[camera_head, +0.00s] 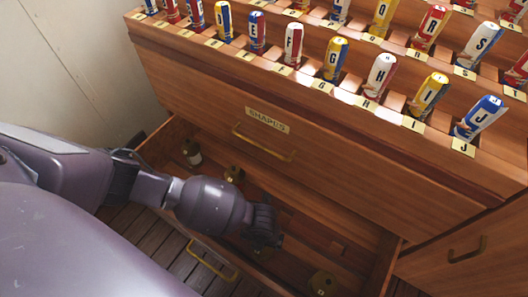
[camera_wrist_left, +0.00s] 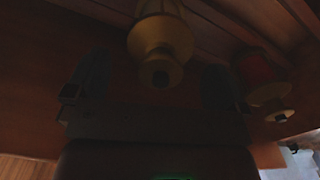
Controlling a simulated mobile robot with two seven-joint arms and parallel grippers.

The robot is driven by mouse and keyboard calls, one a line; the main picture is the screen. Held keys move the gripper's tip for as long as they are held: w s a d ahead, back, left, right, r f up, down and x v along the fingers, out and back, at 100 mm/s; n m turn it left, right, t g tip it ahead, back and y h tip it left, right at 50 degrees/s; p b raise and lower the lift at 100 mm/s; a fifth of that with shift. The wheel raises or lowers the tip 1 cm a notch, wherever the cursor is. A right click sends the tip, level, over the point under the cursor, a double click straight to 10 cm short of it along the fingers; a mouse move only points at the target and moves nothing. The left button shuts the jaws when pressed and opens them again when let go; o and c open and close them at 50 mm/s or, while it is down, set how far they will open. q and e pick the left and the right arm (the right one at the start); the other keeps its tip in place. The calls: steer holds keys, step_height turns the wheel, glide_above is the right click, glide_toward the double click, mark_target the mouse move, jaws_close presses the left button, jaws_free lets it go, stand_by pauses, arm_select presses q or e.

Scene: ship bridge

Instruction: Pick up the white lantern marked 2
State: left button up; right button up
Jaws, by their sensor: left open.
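My left gripper (camera_head: 265,240) reaches down into the open drawer. In the left wrist view its two dark fingers (camera_wrist_left: 150,82) are open and apart. A brass lantern with a pale glass body (camera_wrist_left: 160,38) stands between and beyond them, its lower part dim. I see no finger closed on it. A second lantern with a red body (camera_wrist_left: 262,75) is to the right, outside the right finger. In the head view a pale-bodied lantern (camera_head: 192,153) stands in the drawer's far left corner. No number 2 is readable on any lantern. My right gripper is out of view.
The wooden drawer (camera_head: 372,262) has raised walls around the gripper. Other brass-topped lanterns (camera_head: 234,174) (camera_head: 323,283) stand in it. Above is a closed drawer front with a brass handle (camera_head: 262,145). Lettered cans (camera_head: 380,76) stand on stepped shelves over it.

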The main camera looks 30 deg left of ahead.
arm_select(q)
steer(key=f, duration=0.2)
steer(key=f+b, duration=0.1)
steer(key=shift+s+d+f, duration=0.1)
steer(key=shift+s, duration=0.15)
steer(key=shift+w+f, duration=0.15)
steer(key=shift+f, duration=0.15)
steer(key=shift+w+r, duration=0.1)
steer(key=shift+c, duration=0.5)
steer(key=c, duration=1.2)
steer(key=shift+c, duration=0.8)
steer(key=shift+r, duration=0.1)
